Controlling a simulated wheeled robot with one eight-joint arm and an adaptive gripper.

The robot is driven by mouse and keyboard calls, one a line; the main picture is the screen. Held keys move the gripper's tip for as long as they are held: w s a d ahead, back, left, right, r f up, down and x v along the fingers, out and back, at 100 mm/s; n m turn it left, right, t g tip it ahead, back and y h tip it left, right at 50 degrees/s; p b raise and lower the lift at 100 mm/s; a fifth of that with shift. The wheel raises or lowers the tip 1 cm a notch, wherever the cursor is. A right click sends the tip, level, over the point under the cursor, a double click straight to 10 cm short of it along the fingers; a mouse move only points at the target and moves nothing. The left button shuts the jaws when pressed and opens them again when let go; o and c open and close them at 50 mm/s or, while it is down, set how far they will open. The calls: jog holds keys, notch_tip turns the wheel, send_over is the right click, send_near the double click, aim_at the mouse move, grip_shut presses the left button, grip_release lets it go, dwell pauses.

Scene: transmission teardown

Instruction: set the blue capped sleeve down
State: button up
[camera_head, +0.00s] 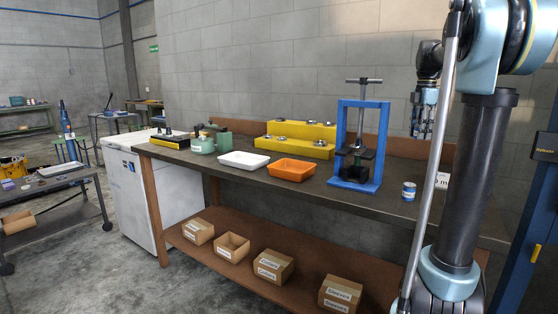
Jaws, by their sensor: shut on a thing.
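My gripper (422,124) hangs at the right of the view, fingers down, above the right part of the workbench and in front of the grey wall. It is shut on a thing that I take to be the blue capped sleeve. The sleeve is too small and too mixed with the bluish fingers to make out its shape or tilt. The gripper is well clear of the bench top (225,176).
A blue press (358,145) stands left of my gripper. A blue-and-white can (408,191) stands near the bench's front edge. An orange tray (291,170), a white tray (244,160) and a yellow stepped rack (300,134) are farther left.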

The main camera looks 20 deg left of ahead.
jog(key=n, duration=0.1)
send_over(404, 180)
notch_tip(404, 180, down, 6)
jog(key=shift+w+f, duration=0.2)
jog(key=shift+f, duration=4.85)
jog(key=o, duration=1.3)
notch_tip(404, 180, up, 12)
